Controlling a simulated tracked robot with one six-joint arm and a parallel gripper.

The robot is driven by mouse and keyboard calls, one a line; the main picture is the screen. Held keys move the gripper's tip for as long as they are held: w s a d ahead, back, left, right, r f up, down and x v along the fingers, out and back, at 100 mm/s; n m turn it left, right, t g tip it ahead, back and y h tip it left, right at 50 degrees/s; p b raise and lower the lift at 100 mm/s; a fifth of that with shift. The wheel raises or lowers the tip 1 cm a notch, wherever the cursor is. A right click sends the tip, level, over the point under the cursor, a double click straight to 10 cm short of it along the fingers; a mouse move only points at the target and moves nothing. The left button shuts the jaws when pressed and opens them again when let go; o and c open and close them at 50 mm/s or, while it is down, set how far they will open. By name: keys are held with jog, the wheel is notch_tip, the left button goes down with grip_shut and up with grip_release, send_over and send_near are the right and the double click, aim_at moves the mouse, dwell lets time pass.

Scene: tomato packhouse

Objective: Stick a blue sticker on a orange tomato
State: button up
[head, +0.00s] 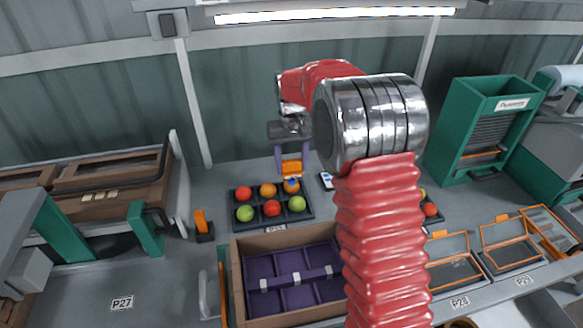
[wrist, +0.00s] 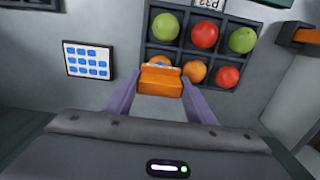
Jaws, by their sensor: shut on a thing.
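My gripper (head: 291,168) points down over the back right of a dark tray (head: 309,212). Its purple fingers are shut on an orange block (head: 292,167), which also shows in the wrist view (wrist: 160,83). An orange tomato (head: 291,188) lies just below the block, mostly hidden by it in the wrist view. A patch of blue (wrist: 160,65) shows at the block's far edge, against this tomato; I cannot tell which of them bears it. A second orange tomato (wrist: 195,71) sits beside it. A white sheet of blue stickers (wrist: 88,60) lies beside the tray.
The tray also holds red tomatoes (head: 271,208) and green tomatoes (head: 245,213). A brown crate with purple compartments (head: 236,283) stands in front. A small orange and black stand (head: 203,226) is left of the tray. A green machine (head: 471,125) stands at the right.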

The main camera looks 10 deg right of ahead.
jog(key=shift+r, duration=2.15)
